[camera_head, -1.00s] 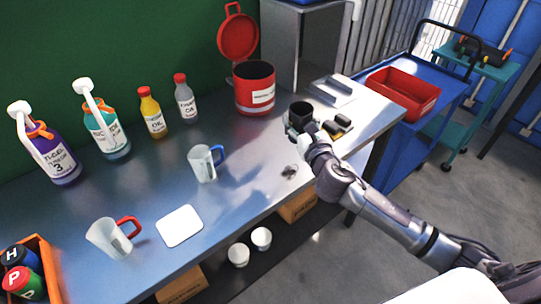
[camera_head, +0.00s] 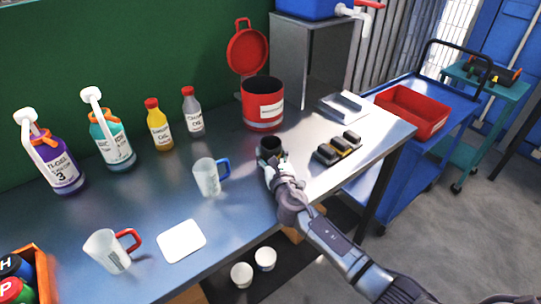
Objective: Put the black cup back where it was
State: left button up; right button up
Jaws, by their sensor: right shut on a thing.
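The black cup (camera_head: 269,146) is upright over the right part of the metal bench, in front of the red can. My right gripper (camera_head: 272,160) is shut on it from the near side and hides part of its lower half. I cannot tell whether the cup's base touches the bench. My left gripper is not in view.
A red open-lidded can (camera_head: 262,112) stands behind the cup. A clear jug with blue handle (camera_head: 206,178) is to its left. A white square mat (camera_head: 181,241) and red-handled jug (camera_head: 107,251) are nearer left.

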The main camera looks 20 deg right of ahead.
jog(key=shift+f, duration=0.15)
jog(key=o, duration=1.2)
jog(key=shift+o, duration=0.2)
jog(key=shift+r, duration=0.2)
jog(key=shift+s, duration=0.2)
jog(key=s, duration=1.1)
jog(key=shift+s+a, duration=0.25)
jog(key=shift+s, duration=0.1)
